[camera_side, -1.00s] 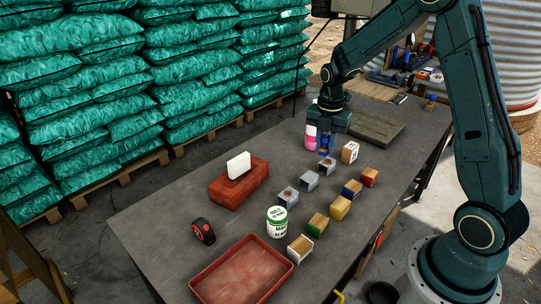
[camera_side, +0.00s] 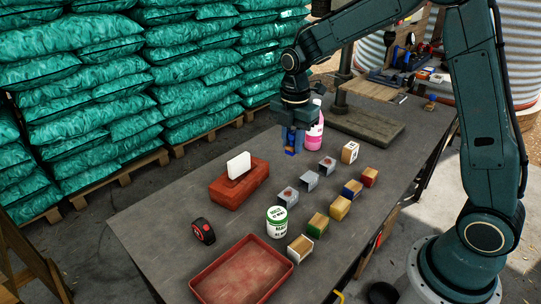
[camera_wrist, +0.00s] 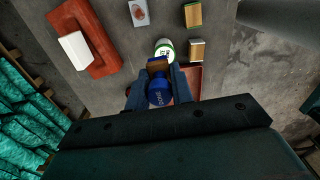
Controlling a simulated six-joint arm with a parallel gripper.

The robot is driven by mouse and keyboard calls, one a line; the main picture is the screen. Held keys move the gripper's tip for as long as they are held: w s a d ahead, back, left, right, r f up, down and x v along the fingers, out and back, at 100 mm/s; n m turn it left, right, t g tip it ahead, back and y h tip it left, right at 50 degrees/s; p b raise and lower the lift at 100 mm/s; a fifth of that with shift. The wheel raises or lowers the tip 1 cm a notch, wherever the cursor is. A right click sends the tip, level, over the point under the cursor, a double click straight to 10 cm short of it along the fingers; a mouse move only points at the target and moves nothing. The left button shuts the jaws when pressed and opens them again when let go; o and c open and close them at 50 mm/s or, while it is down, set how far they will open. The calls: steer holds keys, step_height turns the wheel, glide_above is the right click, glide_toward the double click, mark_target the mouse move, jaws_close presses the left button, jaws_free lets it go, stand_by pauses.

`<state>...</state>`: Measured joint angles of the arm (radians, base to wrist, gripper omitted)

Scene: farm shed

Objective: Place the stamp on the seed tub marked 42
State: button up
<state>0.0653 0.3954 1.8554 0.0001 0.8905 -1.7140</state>
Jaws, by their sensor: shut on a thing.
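My gripper (camera_side: 291,133) is shut on the blue stamp (camera_side: 290,142), which has a brown base, and holds it above the table. In the wrist view the stamp (camera_wrist: 159,92) sits between the fingers of my gripper (camera_wrist: 160,82), with pale lettering on its blue handle. A white and green tub (camera_side: 277,223) stands upright near the front of the table. It shows in the wrist view (camera_wrist: 163,46) just beyond the stamp, apart from it as seen from the side. I cannot read a 42 on it.
Several small grey and coloured blocks (camera_side: 340,208) stand in rows to the right. A tape measure (camera_side: 203,232) and red tray (camera_side: 236,276) are at front. A pink bottle (camera_side: 313,138) stands close behind my gripper.

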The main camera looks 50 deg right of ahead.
step_height(320, 180, up, 3)
glide_above(277, 213)
steer(key=shift+m, duration=0.4)
step_height(277, 213, down, 16)
steer(key=shift+f, duration=0.1)
steer(key=shift+f, duration=2.1)
steer(key=shift+f, duration=0.1)
steer(key=o, duration=1)
